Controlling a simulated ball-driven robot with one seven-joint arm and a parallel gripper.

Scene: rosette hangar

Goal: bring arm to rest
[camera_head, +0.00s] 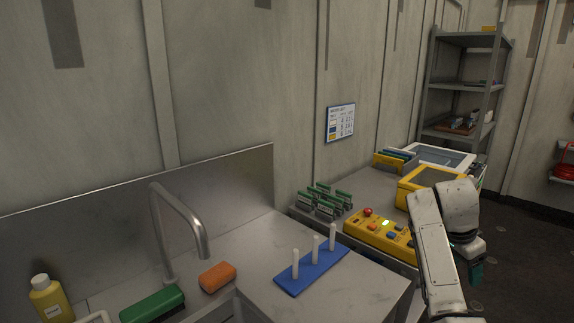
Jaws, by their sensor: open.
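My arm (436,255) rises at the lower right, bends at a pale elbow and folds back down. My gripper (477,272) shows as a small dark greenish shape below the folded links, in front of the dark floor. Its jaws are open, and I see nothing held in it. Its fingers are partly hidden and too small to make out well. It hangs to the right of the yellow control box (379,237), apart from the bench.
A blue peg board (311,271) with white pegs stands on the near counter. Left of it are an orange sponge (217,277), a tap (178,220), a green brush (152,304) and a yellow bottle (49,301). Green modules (325,198) and a metal shelf (466,85) stand farther back.

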